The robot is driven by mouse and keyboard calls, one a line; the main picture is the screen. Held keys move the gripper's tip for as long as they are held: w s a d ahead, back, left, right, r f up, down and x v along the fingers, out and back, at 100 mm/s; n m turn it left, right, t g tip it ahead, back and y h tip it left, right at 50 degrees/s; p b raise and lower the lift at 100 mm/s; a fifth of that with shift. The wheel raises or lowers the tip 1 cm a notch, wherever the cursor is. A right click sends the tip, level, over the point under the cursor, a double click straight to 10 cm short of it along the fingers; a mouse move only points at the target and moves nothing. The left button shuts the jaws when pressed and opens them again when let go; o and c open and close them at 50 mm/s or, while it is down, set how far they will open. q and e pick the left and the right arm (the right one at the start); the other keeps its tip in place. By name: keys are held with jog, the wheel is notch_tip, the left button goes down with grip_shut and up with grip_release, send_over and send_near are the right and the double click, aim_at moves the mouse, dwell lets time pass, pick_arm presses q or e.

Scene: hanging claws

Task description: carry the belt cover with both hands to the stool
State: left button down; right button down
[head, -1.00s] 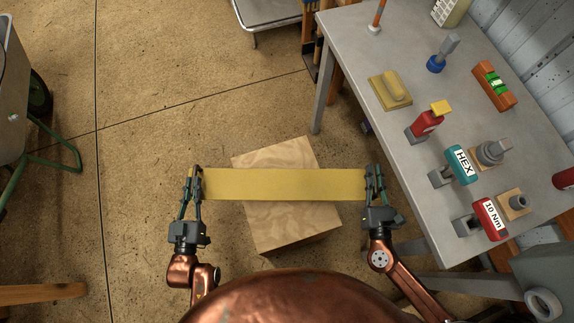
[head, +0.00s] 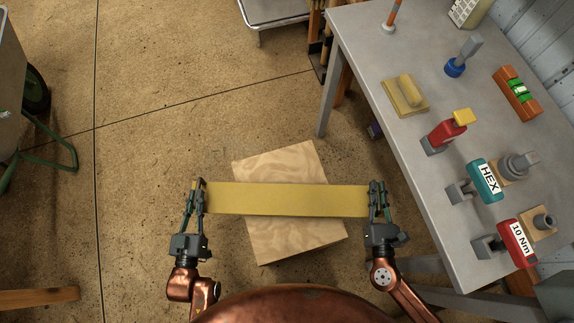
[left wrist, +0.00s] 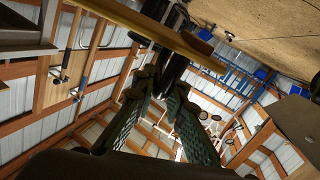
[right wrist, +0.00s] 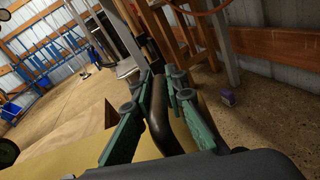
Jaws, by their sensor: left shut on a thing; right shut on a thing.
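The belt cover (head: 287,199) is a long, flat yellow piece, held crosswise and about level in the head view. My left gripper (head: 198,191) is shut on its left end and my right gripper (head: 377,193) is shut on its right end. A dark curved handle (right wrist: 160,115) shows between the right fingers in the right wrist view. The stool (head: 278,164) has a square, pale wooden top, turned slightly, directly behind the cover in the head view. The cover hides a band across its middle. The height gap between cover and stool cannot be told.
A grey workbench (head: 405,150) with several tools stands to the right, close to my right arm. A cart with a green frame (head: 62,160) stands at the left edge. A pale platform (head: 275,12) is at the top. Floor between cart and stool is clear.

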pick_arm(q)
jog(key=shift+a+f, duration=0.2)
jog(key=shift+f, duration=0.3)
pick_arm(e)
jog(key=shift+d+f, duration=0.2)
jog(key=shift+f, duration=0.35)
pick_arm(q)
jog(key=c, duration=2.4)
grip_release()
jog(key=shift+s+f, duration=0.1)
jog(key=shift+f, duration=0.1)
pick_arm(e)
jog(key=c, duration=2.4)
grip_release()
jog(key=shift+f, duration=0.15)
pick_arm(q)
jog(key=o, duration=0.3)
jog(key=shift+r, duration=0.15)
pick_arm(e)
jog(key=o, duration=0.4)
jog(key=shift+c, duration=0.2)
pick_arm(q)
jog(key=shift+o, duration=0.7)
jog(key=shift+d, duration=0.1)
pick_arm(e)
jog(key=shift+o, duration=0.5)
jog(key=shift+a, duration=0.1)
